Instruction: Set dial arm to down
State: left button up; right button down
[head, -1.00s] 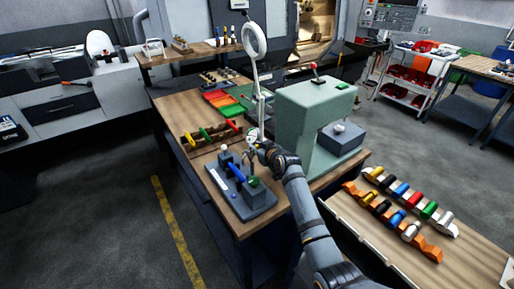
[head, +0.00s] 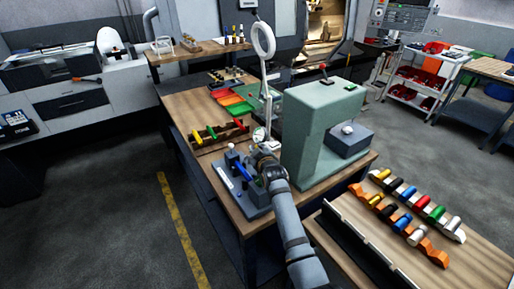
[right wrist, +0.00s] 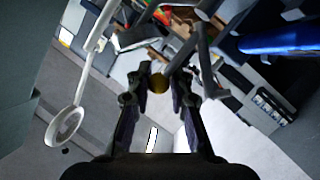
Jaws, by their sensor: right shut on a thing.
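A grey fixture (head: 258,210) with a blue bar (head: 243,171) and a white knob (head: 231,146) stands at the near edge of the wooden bench. My right gripper (head: 260,152) is at the fixture's right side. In the right wrist view, its fingers (right wrist: 162,82) are shut on a small dark-yellow ball knob (right wrist: 158,85). I cannot make out for certain that this knob belongs to the dial arm, whose setting is hidden in the head view. The blue bar also shows in the right wrist view (right wrist: 285,40), at upper right. My left gripper is not in view.
A tall green housing (head: 307,125) stands close to the right of my arm. A white ring lamp (head: 263,40) rises behind the gripper. A rack with coloured handles (head: 215,135) lies farther back. A table of coloured parts (head: 480,262) stands at right.

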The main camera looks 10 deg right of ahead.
jog(key=shift+s+d+f, duration=0.1)
jog(key=shift+f, duration=0.2)
jog(key=c, duration=1.5)
grip_release()
jog(key=shift+o, duration=0.3)
jog(key=shift+d+r, duration=0.1)
jog(key=shift+d, duration=0.2)
notch_tip(320, 180, up, 10)
